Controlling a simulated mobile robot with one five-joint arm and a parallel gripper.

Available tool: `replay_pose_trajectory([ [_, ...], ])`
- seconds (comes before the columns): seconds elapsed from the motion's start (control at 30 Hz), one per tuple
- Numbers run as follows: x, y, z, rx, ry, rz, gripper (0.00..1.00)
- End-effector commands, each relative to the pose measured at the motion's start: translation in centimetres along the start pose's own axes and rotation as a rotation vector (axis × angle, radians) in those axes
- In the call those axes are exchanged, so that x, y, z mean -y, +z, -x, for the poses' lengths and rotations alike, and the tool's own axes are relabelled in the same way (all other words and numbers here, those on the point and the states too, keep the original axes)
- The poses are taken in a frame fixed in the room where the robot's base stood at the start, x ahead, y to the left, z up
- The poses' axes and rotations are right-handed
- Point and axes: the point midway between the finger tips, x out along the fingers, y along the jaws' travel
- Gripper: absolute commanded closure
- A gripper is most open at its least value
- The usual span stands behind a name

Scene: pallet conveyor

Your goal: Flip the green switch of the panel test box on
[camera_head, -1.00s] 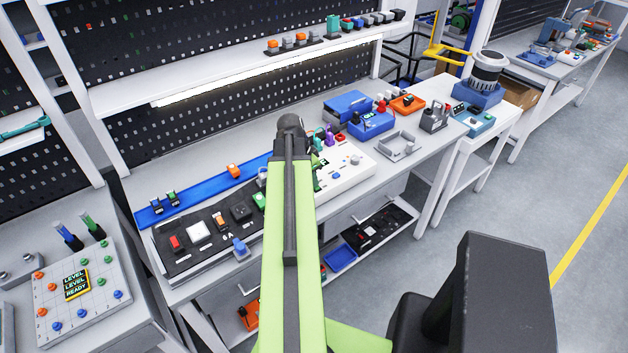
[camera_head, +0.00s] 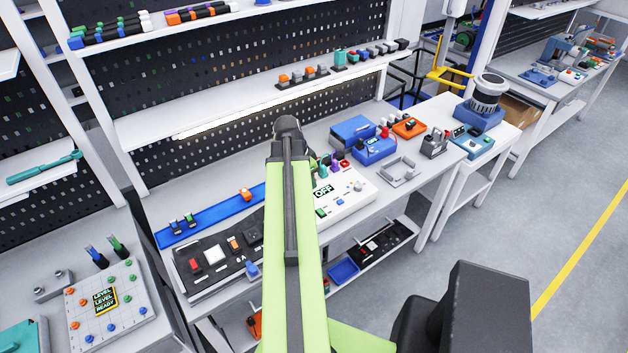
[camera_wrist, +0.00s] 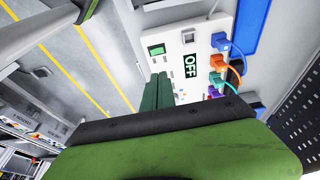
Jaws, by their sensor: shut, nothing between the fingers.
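The panel test box is a white box (camera_head: 350,203) on the workbench, just right of my arm. Its black display (camera_head: 323,190) reads OFF. In the wrist view the box (camera_wrist: 205,23) lies ahead, with the OFF display (camera_wrist: 191,66) and a green rocker switch (camera_wrist: 157,50) near its left edge. My gripper (camera_wrist: 158,78) shows there as two dark green fingers, shut together and empty. The fingertips appear just below the green switch in the picture; I cannot tell whether they touch the box. In the head view my arm hides the gripper and part of the box.
Coloured plugs with cables (camera_wrist: 218,62) stand along the box's right side in the wrist view. A black switch panel (camera_head: 215,258) lies left of my arm, and blue boxes (camera_head: 374,150) stand farther right. The shelf (camera_head: 240,105) overhangs the back. Open floor lies at right.

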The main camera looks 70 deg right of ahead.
Motion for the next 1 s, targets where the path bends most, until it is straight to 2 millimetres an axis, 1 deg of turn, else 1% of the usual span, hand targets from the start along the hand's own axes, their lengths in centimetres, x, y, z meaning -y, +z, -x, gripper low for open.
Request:
replay_pose_trajectory([
  [0.03,0.0,0.0,0.5,0.0,0.0,0.0,1.0],
  [0.33,0.0,0.1,0.3,0.0,0.0,0.001,1.0],
  [0.47,-1.4,0.0,0.5,0.0,0.001,0.001,1.0],
  [0.7,-1.2,0.0,0.3,0.0,0.0,0.003,1.0],
  [0.87,-1.1,0.1,-0.7,0.0,0.0,0.002,1.0],
  [1.0,-1.1,0.3,-2.9,0.0,0.0,0.002,1.0],
])
